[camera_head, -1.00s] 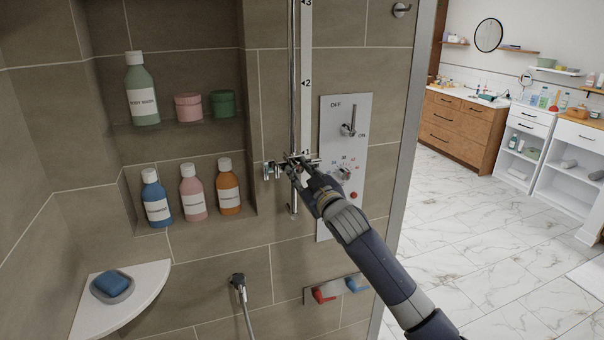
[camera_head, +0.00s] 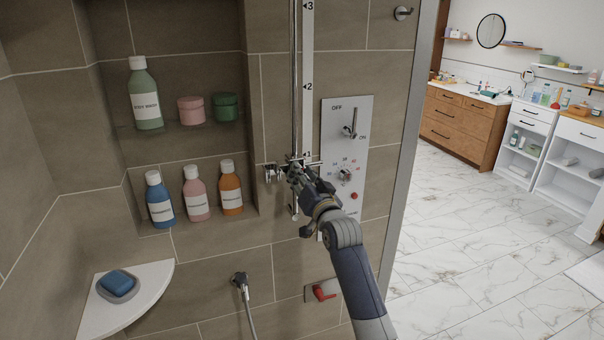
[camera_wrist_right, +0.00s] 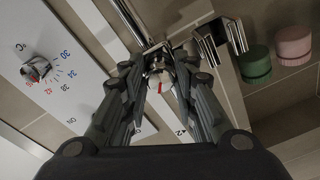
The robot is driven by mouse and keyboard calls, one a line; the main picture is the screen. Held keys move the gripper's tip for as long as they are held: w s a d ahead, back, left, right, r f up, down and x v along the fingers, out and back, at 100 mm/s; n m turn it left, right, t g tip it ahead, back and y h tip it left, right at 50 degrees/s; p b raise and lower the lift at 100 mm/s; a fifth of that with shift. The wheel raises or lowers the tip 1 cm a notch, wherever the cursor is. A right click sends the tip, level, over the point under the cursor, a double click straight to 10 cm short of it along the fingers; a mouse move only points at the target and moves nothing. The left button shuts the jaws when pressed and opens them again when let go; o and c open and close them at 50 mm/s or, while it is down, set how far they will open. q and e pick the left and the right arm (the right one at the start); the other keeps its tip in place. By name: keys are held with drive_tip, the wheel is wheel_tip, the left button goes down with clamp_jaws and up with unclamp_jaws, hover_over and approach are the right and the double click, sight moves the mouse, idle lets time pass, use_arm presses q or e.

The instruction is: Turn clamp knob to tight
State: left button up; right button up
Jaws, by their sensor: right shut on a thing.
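The clamp knob (camera_wrist_right: 160,78), pale with a red mark, sits between the fingers of my right gripper (camera_wrist_right: 160,85) in the right wrist view. In the head view my right gripper (camera_head: 294,172) is shut on it at the slider on the vertical rail (camera_head: 294,90), and its fingers mostly hide the knob. The slider's chrome holder (camera_head: 272,172) sticks out to the left; it also shows in the wrist view (camera_wrist_right: 218,42). The slider is near the 1 mark of the white scale strip (camera_head: 307,70). My left gripper is out of view.
Right of the rail is a control panel (camera_head: 341,125) with a lever and temperature dial. Bottles (camera_head: 195,195) stand in the wall niche at left. A hose outlet (camera_head: 240,279) and a red handle (camera_head: 322,293) are below. A corner shelf (camera_head: 150,283) is at lower left.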

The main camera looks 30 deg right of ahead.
drive_tip(key=shift+r+m, duration=0.1)
drive_tip(key=shift+m, duration=0.6)
drive_tip(key=o, duration=1)
drive_tip(key=shift+o, duration=0.2)
drive_tip(key=v, duration=1.2)
